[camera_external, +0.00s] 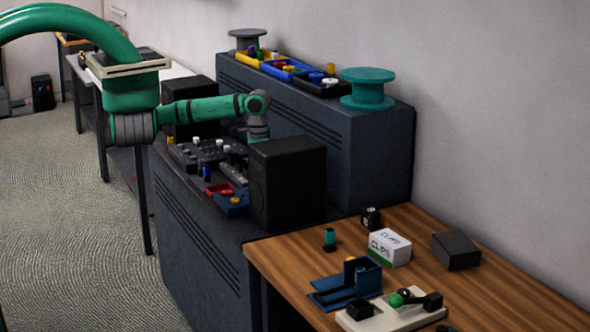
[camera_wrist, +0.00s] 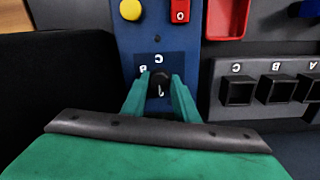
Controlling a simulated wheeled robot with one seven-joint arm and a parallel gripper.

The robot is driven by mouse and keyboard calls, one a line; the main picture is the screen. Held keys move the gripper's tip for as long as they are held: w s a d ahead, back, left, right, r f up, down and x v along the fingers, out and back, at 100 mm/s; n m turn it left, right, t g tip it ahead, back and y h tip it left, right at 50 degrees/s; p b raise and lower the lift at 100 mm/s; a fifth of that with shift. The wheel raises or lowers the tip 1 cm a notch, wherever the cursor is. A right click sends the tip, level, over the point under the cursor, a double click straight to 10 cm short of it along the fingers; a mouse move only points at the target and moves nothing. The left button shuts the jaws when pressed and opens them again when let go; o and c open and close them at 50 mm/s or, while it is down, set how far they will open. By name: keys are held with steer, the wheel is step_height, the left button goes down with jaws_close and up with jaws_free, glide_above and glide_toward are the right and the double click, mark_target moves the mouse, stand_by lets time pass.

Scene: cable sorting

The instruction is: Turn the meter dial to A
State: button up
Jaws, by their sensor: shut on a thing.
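The meter is a blue panel (camera_wrist: 130,40) running up the middle of the wrist view. It has a small black dial (camera_wrist: 160,80) with white letters around it. An upside-down C shows above the dial and a B at its upper left; no A is legible beside it. My gripper (camera_wrist: 159,82) is shut on the dial, one green finger on each side. A white mark shows at the dial's near side, but I cannot tell for sure which letter it points to. In the external view the blue panel (camera_external: 232,207) shows partly, and a black box hides my fingertips.
A black box (camera_external: 288,185) stands close beside the meter. The panel carries a yellow button (camera_wrist: 130,9) and a red switch (camera_wrist: 180,11). Black sockets (camera_wrist: 238,91) marked C, B and A lie to the right, near a red tray (camera_wrist: 228,20). A wooden table (camera_external: 290,262) stands in front.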

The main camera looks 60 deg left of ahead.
steer(key=shift+m, duration=0.3)
steer(key=m, duration=0.5)
steer(key=shift+w+m, duration=0.1)
steer(key=shift+m, duration=0.3)
steer(key=m, duration=0.5)
stand_by(0.3)
steer(key=o, duration=1.1)
steer(key=shift+c, duration=0.2)
step_height(320, 180, up, 11)
steer(key=shift+w, duration=0.25)
